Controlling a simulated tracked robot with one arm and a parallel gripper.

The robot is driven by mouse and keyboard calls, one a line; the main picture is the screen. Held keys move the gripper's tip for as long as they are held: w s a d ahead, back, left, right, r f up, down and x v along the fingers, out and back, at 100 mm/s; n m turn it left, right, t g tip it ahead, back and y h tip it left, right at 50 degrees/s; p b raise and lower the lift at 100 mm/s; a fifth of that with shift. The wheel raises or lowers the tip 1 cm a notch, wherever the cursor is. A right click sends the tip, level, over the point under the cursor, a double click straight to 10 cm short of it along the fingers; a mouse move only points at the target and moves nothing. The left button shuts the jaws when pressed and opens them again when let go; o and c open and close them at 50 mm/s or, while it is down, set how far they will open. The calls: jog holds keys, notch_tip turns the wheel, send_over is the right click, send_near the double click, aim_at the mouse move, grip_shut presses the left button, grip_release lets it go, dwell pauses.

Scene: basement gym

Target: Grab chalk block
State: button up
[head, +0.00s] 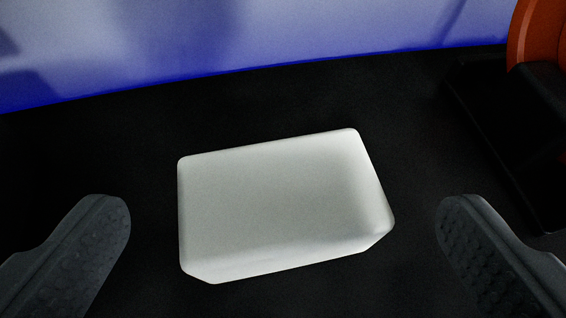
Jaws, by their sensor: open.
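The chalk block (280,200) is a white, rounded-edged block lying flat on a black surface in the middle of the head view. It is turned slightly, its right end higher in the picture. My gripper (283,225) is open, with one dark grey textured finger at the lower left and the other at the lower right. The block appears between the two fingers, with a dark gap on each side. Neither finger appears to touch it.
The black surface (120,150) is clear around the block. A blue and pale wall or panel (260,35) runs behind it. At the right are a black tray-like object (490,130) and a rounded orange object (540,35), partly cut off by the frame.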

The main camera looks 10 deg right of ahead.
jog(key=shift+x, duration=0.85)
jog(key=shift+r, duration=0.1)
jog(key=c, duration=1.1)
jog(key=shift+r, duration=0.1)
